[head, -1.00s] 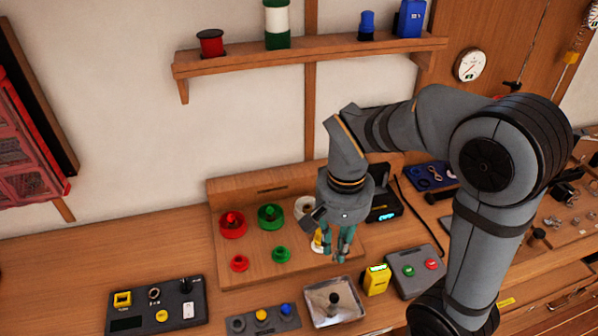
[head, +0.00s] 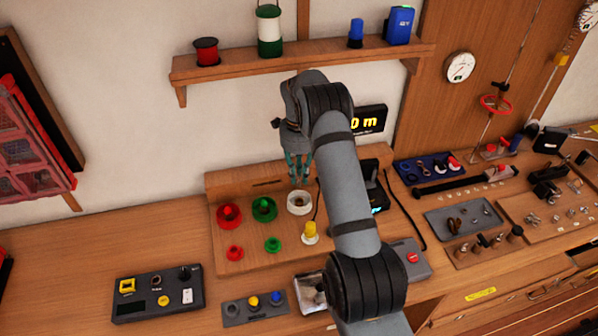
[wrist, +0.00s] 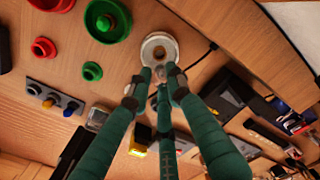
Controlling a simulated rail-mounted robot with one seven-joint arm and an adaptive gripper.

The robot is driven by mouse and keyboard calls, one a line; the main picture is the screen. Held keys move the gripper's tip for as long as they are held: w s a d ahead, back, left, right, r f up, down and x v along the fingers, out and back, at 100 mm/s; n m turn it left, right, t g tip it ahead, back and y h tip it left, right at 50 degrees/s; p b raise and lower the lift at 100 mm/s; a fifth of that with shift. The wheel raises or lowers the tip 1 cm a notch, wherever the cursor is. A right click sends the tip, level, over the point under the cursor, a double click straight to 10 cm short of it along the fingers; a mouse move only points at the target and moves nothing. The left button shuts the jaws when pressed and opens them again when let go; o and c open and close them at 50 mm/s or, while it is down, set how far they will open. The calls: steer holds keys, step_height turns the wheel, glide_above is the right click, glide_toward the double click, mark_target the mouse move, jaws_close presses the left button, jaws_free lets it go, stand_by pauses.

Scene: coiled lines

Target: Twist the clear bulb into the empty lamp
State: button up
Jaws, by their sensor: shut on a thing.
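The white round lamp (head: 299,203) stands on the wooden board to the right of the red and green ones, and its centre looks open. It also shows in the wrist view (wrist: 158,47), just beyond my fingertips. My gripper (head: 299,179) points down above the white lamp. In the wrist view its green fingers (wrist: 158,82) are closed together around a small, pale, glassy piece (wrist: 160,72), which looks like the clear bulb. The fingers mostly hide it, and I cannot tell whether it touches the lamp.
A red lamp (head: 228,215) and a green lamp (head: 264,208) stand left of the white one. A yellow piece on a white base (head: 310,230) stands in front. A shelf (head: 300,62) runs above, behind my arm. A metal tray (head: 306,287) is partly hidden by my arm.

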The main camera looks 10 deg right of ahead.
mark_target(299, 186)
steer(key=shift+f+b, duration=1.7)
steer(key=shift+f, duration=1.25)
steer(key=shift+b, duration=0.6)
steer(key=shift+f+b, duration=1.4)
steer(key=shift+b, duration=0.7)
stand_by(1.0)
steer(key=shift+m, duration=0.3)
steer(key=shift+m+b, duration=1.05)
steer(key=shift+m, duration=0.05)
steer(key=shift+m, duration=0.4)
